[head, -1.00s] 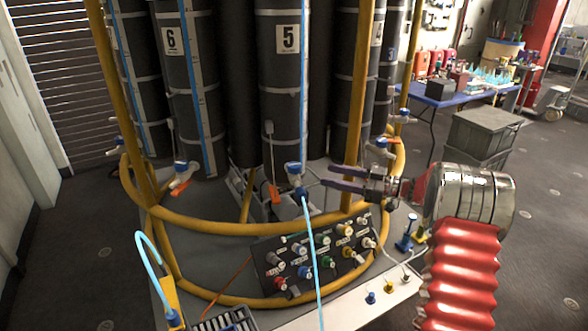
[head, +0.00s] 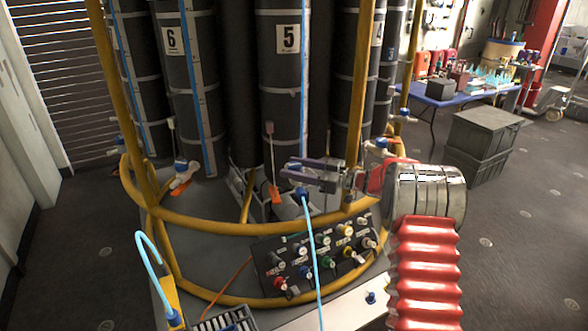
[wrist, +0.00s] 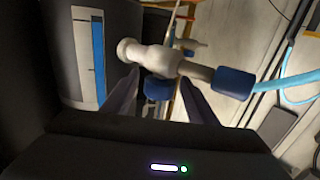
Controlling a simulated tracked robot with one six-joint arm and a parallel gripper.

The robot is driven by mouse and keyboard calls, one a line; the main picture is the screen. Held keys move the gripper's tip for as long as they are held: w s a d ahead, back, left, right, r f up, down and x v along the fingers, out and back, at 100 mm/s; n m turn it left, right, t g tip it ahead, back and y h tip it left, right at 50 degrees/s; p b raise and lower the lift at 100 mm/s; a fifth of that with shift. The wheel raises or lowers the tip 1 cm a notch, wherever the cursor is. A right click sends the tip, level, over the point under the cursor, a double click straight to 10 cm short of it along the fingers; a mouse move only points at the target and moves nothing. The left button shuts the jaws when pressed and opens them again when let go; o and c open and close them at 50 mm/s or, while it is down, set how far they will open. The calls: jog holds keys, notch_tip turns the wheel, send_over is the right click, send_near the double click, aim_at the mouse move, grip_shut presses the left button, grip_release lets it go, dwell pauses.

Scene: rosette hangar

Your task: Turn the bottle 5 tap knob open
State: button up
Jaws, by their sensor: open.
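Bottle 5 (head: 283,85) is a tall dark cylinder with a numbered white label. Its tap is mostly hidden behind my gripper (head: 289,168) in the head view; a blue hose fitting (head: 301,191) shows just below the fingers. In the wrist view the pale tap body (wrist: 155,58) lies across the picture in front of my fingers. Its blue knob (wrist: 157,88) sits between the two open fingers (wrist: 160,98), with a gap showing on each side. I cannot tell whether either finger touches it. A blue fitting (wrist: 234,83) leads to a light blue hose.
A yellow tubular rail (head: 215,228) curves around the bottles, with an upright (head: 356,100) close to my arm. A knob panel (head: 315,256) sits below the gripper. The light blue hose (head: 313,250) hangs in front of it. Bottle 6 (head: 192,95) stands left.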

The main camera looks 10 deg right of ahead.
jog(key=shift+c, duration=0.6)
jog(key=c, duration=0.9)
jog(key=shift+c, duration=0.2)
jog(key=shift+w+n+g, duration=0.1)
jog(key=shift+n+g, duration=0.2)
jog(key=shift+g, duration=0.1)
jog(key=shift+n+g+y, duration=0.5)
jog(key=shift+g+y, duration=0.1)
jog(key=shift+g, duration=0.1)
jog(key=shift+r+n+g+y, duration=0.1)
jog(key=shift+n+g+y, duration=0.3)
jog(key=shift+n+g, duration=0.6)
jog(key=o, duration=1.1)
jog(key=shift+c, duration=0.2)
